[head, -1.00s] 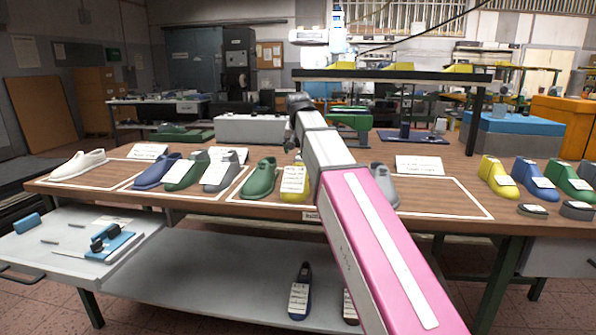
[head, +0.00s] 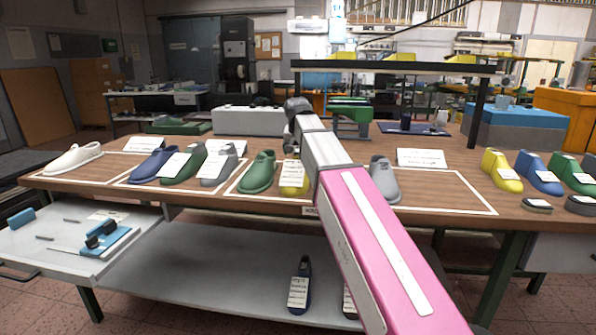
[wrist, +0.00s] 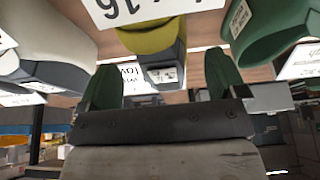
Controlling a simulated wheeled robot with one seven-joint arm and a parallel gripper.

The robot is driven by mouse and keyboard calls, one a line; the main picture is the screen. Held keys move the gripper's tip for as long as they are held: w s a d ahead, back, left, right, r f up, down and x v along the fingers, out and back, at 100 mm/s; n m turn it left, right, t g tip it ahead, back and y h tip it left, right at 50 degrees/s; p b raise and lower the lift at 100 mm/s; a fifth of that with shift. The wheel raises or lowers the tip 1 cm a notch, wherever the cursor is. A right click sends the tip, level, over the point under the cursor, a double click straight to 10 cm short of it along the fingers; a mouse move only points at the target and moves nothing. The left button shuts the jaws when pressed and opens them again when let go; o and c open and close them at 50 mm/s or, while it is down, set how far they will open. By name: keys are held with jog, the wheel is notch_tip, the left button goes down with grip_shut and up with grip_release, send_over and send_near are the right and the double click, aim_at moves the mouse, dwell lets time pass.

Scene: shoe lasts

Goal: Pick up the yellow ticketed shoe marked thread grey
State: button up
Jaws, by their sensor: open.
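A yellow shoe last with a white ticket (head: 294,187) stands near the middle of the workbench, partly hidden by my arm. In the wrist view a yellow last (wrist: 152,38) lies just beyond and between the two green fingers of my gripper (wrist: 160,62). The fingers are apart with nothing held between them. A large white ticket with big dark figures overlaps the yellow last there; I cannot read a thread colour. In the head view my gripper is hidden behind my arm. A second yellow ticketed last (head: 501,172) stands at the right of the bench.
A green last (head: 258,173) stands left of the middle yellow one, and a grey last (head: 383,181) to the right of my arm. In the wrist view a green last (wrist: 262,30) and a pale last (wrist: 45,45) flank the yellow one. The bench (head: 450,178) has bare outlined room right of centre.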

jog(key=shift+x, duration=1.9)
jog(key=c, duration=1.3)
jog(key=shift+c, duration=1.2)
jog(key=shift+r, duration=0.15)
